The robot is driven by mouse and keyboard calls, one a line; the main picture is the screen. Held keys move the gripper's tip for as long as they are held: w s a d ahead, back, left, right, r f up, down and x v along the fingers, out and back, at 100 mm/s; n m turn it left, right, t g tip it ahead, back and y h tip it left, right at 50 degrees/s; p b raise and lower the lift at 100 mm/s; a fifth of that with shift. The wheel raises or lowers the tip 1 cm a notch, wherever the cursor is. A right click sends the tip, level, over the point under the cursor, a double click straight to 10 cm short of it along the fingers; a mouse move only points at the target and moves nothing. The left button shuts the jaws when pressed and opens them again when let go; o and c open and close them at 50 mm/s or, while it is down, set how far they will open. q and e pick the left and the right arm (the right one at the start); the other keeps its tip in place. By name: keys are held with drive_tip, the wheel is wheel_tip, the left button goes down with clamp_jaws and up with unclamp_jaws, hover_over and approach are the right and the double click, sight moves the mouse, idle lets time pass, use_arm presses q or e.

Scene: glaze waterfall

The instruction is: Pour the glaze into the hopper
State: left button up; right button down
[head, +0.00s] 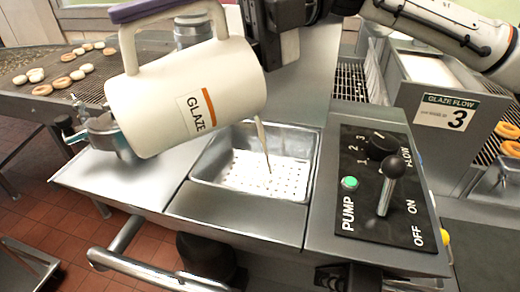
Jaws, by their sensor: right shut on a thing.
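A white pitcher (160,108) labelled GLAZE is tilted on its side above the left of the hopper, its lower right end over the basin. Its handle (129,50), with a purple top, is uppermost. A thin pale stream of glaze (262,140) falls from that right end into the hopper (213,172), a steel basin with a perforated white bottom. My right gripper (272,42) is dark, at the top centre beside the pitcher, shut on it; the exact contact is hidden. My left gripper is not in view.
A control panel (370,215) with a green PUMP button, a knob and a black-balled lever stands right of the hopper. A metal fitting (108,135) is close to the pitcher's left end. Doughnuts lie on a conveyor (30,103) at left. A rail (150,268) runs in front.

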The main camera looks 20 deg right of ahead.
drive_tip(key=shift+d+r+y, duration=0.25)
drive_tip(key=shift+r+y, duration=0.15)
drive_tip(key=shift+r, duration=0.45)
